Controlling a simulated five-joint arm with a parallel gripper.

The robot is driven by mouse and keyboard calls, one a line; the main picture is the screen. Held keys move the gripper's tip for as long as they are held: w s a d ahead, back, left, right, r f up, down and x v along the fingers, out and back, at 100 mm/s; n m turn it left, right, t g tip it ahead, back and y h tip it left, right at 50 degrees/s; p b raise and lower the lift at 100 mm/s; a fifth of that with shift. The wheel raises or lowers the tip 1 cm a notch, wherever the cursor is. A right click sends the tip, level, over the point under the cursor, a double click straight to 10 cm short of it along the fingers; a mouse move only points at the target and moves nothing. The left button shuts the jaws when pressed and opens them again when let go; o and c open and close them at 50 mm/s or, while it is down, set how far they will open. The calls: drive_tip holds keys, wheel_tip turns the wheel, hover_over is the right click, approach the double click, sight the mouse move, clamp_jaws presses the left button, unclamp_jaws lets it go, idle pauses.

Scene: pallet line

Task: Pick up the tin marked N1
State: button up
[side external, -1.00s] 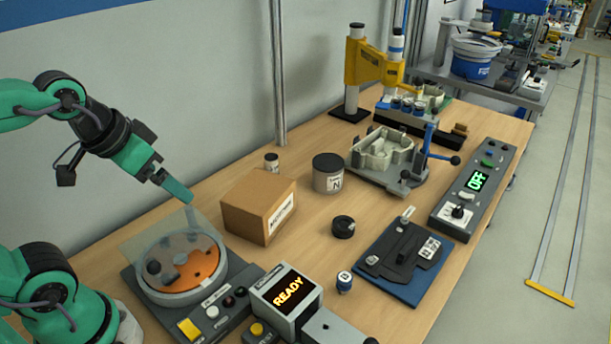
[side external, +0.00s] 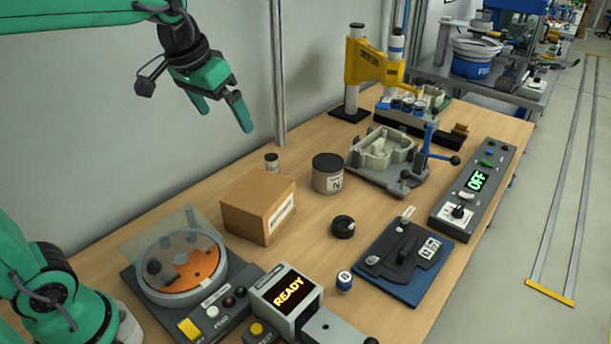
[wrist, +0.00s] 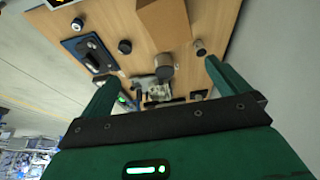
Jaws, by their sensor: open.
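A large grey tin with a black lid (side external: 328,174) stands upright on the table. Its label shows an N; I cannot read a digit with it. It also shows in the wrist view (wrist: 163,68), between my fingers in the picture. A small tin with a dark lid (side external: 272,162) stands behind the cardboard box and shows in the wrist view (wrist: 200,48); its label is unreadable. My gripper (side external: 224,117) is open and empty, high above the table, up and left of both tins in the side view.
A cardboard box (side external: 258,208) stands in front of the small tin. A low black round object (side external: 343,227) and a small blue-and-white cylinder (side external: 344,281) are nearer the front. A grey fixture (side external: 384,157) stands right of the large tin. A metal post (side external: 278,75) rises behind.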

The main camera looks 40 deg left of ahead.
drive_tip(key=w+g, duration=0.1)
drive_tip(key=w, duration=1.1)
drive_tip(key=g, duration=0.2)
hover_over(327, 161)
drive_tip(key=s, duration=0.4)
wheel_tip(327, 161, down, 12)
drive_tip(key=shift+n+g, duration=0.5)
drive_tip(key=w+f, duration=0.1)
drive_tip(key=f, duration=0.2)
drive_tip(key=w+f, duration=0.1)
drive_tip(key=f, duration=0.2)
drive_tip(key=w+f, duration=0.2)
drive_tip(key=f, duration=0.2)
drive_tip(key=shift+w+f, duration=0.1)
drive_tip(key=shift+f, duration=0.6)
drive_tip(key=shift+d+f, duration=0.1)
drive_tip(key=shift+f, duration=3.8)
